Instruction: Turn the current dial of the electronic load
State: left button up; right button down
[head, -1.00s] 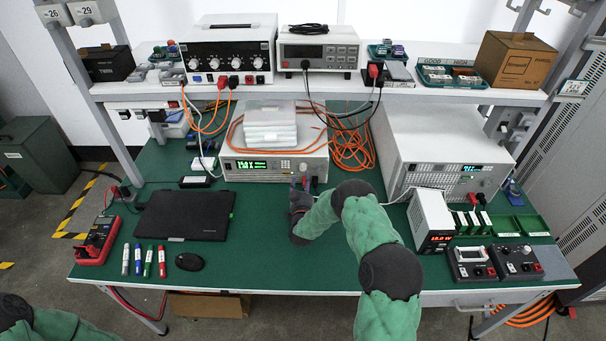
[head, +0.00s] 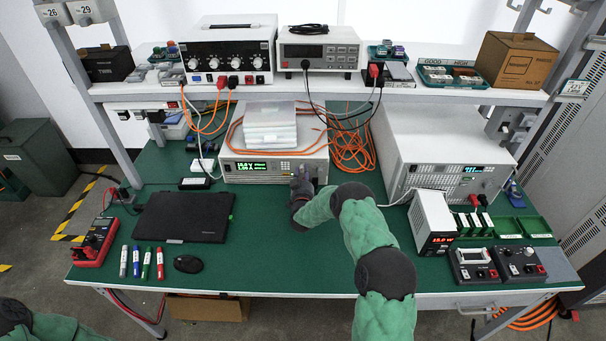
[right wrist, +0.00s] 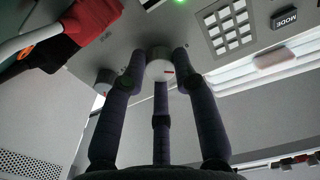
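The electronic load (head: 232,171) is the low pale box with a green-lit display on the middle of the green bench. My right gripper (head: 299,172) is at the right part of its front panel and hides the controls there. In the right wrist view, the three dark fingers of the right gripper (right wrist: 159,62) close around a pale round dial (right wrist: 160,71) with a red mark. The fingertips appear to touch its sides. A second knob (right wrist: 104,78) sits to the left of it, partly behind a finger. My left gripper is out of view; part of the left arm shows at bottom left.
A red plug (right wrist: 92,22) with a cable is close by in the wrist view, with a keypad (right wrist: 229,24) and MODE button (right wrist: 286,18) at upper right. Clear boxes (head: 270,128) and orange cables (head: 352,150) lie on and beside the load. A laptop (head: 181,217) lies left.

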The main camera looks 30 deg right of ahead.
jog(key=shift+f, duration=0.2)
jog(key=shift+f+m+b, duration=0.1)
jog(key=shift+m+b, duration=0.8)
jog(key=shift+b, duration=0.05)
jog(key=m+b, duration=0.4)
jog(key=shift+a+f, duration=0.1)
jog(key=m+b, duration=0.3)
jog(key=m, duration=0.1)
jog(key=m+b, duration=0.4)
jog(key=m, duration=0.2)
jog(key=shift+a, duration=0.1)
jog(key=m, duration=0.5)
jog(key=shift+r, duration=0.25)
jog(key=shift+m, duration=0.3)
